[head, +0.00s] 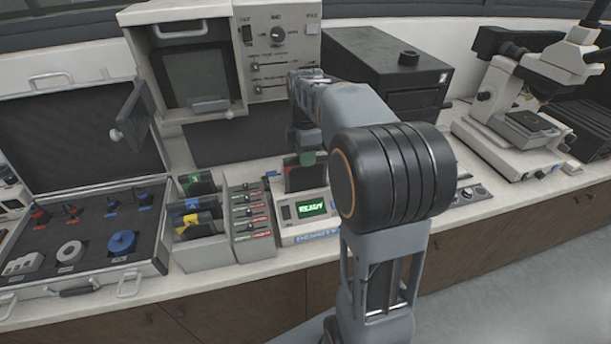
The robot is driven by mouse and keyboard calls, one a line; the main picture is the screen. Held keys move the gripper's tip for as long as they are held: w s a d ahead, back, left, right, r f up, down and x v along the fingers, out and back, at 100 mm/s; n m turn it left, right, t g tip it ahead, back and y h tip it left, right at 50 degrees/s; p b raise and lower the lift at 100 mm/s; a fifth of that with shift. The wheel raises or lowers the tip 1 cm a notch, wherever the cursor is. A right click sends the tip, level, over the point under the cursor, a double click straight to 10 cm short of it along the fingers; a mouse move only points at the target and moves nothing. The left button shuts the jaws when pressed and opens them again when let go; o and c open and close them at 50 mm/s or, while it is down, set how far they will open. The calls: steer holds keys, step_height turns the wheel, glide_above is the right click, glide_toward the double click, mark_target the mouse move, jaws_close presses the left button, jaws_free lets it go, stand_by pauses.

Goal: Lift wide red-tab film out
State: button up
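The press (310,228) stands on the bench in the middle of the head view, with a lit green READY display. A dark, reddish piece (297,182) stands upright in its top; I cannot tell whether it is the wide red-tab film. A small green patch shows just above it. My gripper (304,140) is over the press, close above this piece. My arm hides part of it, so I cannot see whether the fingers are open or touching anything. Left of the press, a rack (208,254) holds wide dark films with green, blue and yellow tabs.
A narrower rack (246,247) with several small red-marked pieces stands between the wide rack and press. An open case (86,286) lies left. Behind are a white cabinet (272,60) and black box (408,62). A microscope (500,130) stands right.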

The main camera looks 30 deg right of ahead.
glide_above(306, 181)
steer(key=shift+w+d+f, duration=0.1)
steer(key=shift+f, duration=1.95)
jaws_close()
